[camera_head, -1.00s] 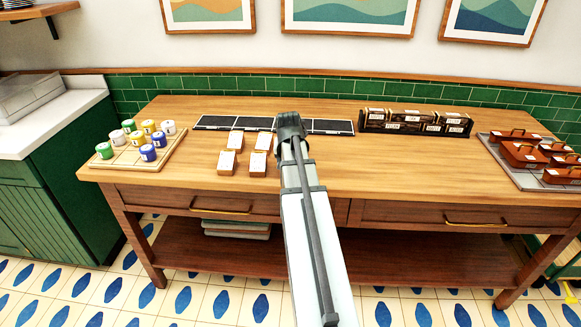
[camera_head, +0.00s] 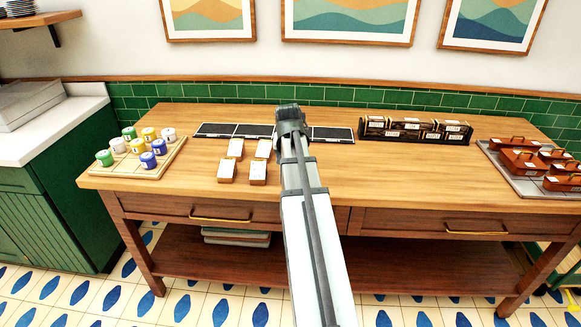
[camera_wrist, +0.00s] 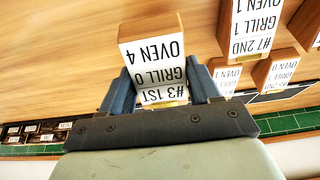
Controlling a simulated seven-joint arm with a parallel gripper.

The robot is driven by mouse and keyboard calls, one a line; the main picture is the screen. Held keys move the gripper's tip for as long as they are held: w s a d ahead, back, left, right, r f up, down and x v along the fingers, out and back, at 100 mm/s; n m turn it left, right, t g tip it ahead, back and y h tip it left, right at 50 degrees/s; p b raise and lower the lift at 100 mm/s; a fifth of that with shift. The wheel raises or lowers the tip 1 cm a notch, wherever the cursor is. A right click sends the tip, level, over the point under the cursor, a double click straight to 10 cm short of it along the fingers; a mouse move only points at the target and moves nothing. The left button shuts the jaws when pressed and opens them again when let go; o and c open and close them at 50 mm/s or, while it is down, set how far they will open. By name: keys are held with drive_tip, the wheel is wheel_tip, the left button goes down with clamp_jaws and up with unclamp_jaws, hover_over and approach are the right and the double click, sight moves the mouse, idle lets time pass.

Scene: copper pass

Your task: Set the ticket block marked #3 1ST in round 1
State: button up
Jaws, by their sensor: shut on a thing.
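My gripper (camera_head: 291,110) is shut on the ticket block marked #3 1ST (camera_wrist: 155,62), a wooden block with a white label reading GRILL 0, OVEN 4. In the wrist view the block sits between the two dark fingers of my gripper (camera_wrist: 160,85). In the head view my arm hides the held block. A row of dark slate panels (camera_head: 333,134) lies along the back of the table, and my gripper appears in front of or over its middle. I cannot read any round marking on them.
Several other ticket blocks (camera_head: 227,172) stand on the table (camera_head: 400,175) left of my arm; one reads #7 2ND (camera_wrist: 245,28). A board with coloured jars (camera_head: 135,169) is at left, a dark rack (camera_head: 415,137) behind right, a tray of copper pans (camera_head: 495,152) at far right.

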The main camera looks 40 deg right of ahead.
wheel_tip(320, 180, up, 4)
drive_tip(key=shift+r, duration=0.2)
drive_tip(key=shift+a+r, duration=0.1)
drive_tip(key=shift+r, duration=0.15)
drive_tip(key=shift+n+y, duration=0.3)
drive_tip(key=shift+n, duration=0.6)
drive_tip(key=w+a, duration=0.2)
drive_tip(key=w, duration=0.1)
drive_tip(key=w+a, duration=0.4)
drive_tip(key=w, duration=0.1)
drive_tip(key=shift+w+a+f, duration=0.2)
drive_tip(key=shift+w+f, duration=0.1)
drive_tip(key=shift+f, duration=0.1)
drive_tip(key=w+d+r+m, duration=0.1)
drive_tip(key=w+d+m, duration=0.1)
drive_tip(key=w, duration=4.1)
drive_tip(key=shift+s+a+f, duration=0.1)
drive_tip(key=shift+f, duration=2.1)
drive_tip(key=shift+s+a+f, duration=0.1)
drive_tip(key=shift+f, duration=2.05)
drive_tip(key=shift+f, duration=0.15)
